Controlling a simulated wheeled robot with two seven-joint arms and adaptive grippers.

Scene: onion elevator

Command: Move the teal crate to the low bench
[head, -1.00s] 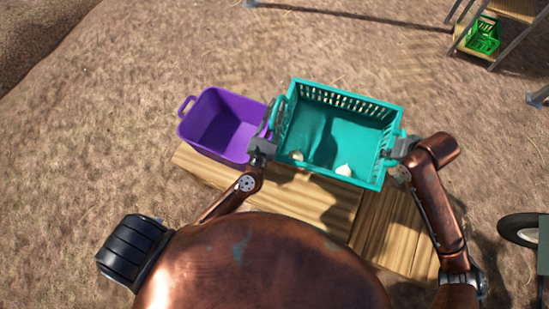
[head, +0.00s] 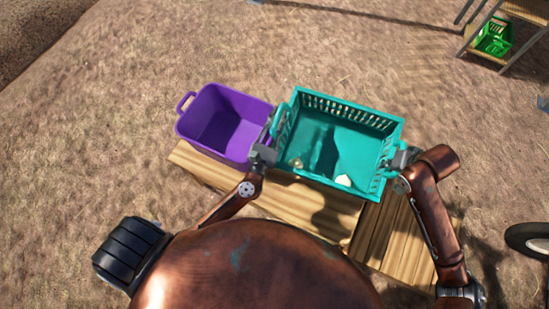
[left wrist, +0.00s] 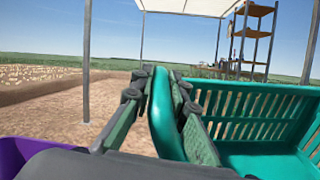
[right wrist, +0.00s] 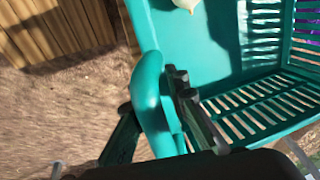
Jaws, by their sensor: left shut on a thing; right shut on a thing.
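The teal crate (head: 345,130) has slotted sides and holds a few pale onions (head: 343,180). It looks roughly level in the head view, beyond and partly over the wooden planks. Its shadow falls on them, but I cannot tell its height. My left gripper (head: 268,140) is shut on the crate's left handle, which shows between the fingers in the left wrist view (left wrist: 162,110). My right gripper (head: 392,162) is shut on the right handle, also seen in the right wrist view (right wrist: 150,95). A wooden bench (head: 285,203) lies on my side; I cannot tell whether it is the low bench.
A purple bin (head: 228,120) stands close to the crate's left side. A second plank surface (head: 405,240) lies at the lower right. A green crate (head: 493,38) sits on a rack at the top right. A wheel (head: 528,240) is at the right edge. Bare ground lies beyond.

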